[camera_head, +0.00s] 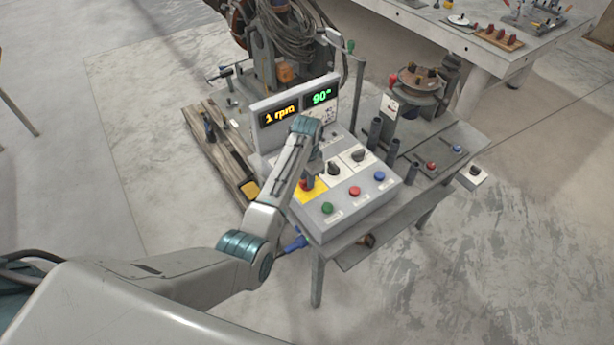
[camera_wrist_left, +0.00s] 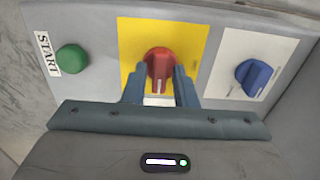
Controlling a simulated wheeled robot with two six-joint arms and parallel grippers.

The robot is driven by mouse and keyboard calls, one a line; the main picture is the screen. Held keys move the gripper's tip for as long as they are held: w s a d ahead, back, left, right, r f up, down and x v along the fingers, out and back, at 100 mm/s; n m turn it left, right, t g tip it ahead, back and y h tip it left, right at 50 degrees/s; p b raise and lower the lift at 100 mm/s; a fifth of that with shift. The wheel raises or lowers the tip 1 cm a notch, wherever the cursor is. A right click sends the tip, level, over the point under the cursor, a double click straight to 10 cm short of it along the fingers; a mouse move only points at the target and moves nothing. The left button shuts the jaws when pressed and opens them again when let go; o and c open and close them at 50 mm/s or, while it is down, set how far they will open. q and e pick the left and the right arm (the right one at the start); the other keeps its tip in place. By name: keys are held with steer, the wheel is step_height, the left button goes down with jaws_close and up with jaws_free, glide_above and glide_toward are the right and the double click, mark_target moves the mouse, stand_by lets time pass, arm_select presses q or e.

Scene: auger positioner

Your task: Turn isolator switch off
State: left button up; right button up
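The isolator switch is a red rotary knob (camera_wrist_left: 160,66) on a yellow plate (camera_wrist_left: 130,42) in the left wrist view. In the head view the yellow plate (camera_head: 314,194) lies on the sloped control box, with a bit of the red knob (camera_head: 304,185) showing beside my gripper. My left gripper (camera_head: 309,180) points down over it. In the left wrist view my left gripper's two fingers (camera_wrist_left: 160,80) stand apart, one on each side of the knob. Firm contact cannot be made out. The knob's white mark points toward the gripper's palm. My right gripper is not in view.
A green START button (camera_wrist_left: 72,59) and a blue knob (camera_wrist_left: 253,76) flank the yellow plate. The control box also has a red button (camera_head: 354,191) and a blue button (camera_head: 379,176). Its display panel (camera_head: 296,107) rises behind my gripper, showing "1 rpm" and "90°".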

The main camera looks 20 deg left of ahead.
arm_select(q)
jaws_close()
steer(key=shift+n, duration=0.3)
steer(key=n, duration=1.2)
steer(key=shift+r+n, duration=0.1)
steer(key=shift+n, duration=0.2)
steer(key=n, duration=0.4)
steer(key=shift+n, duration=0.3)
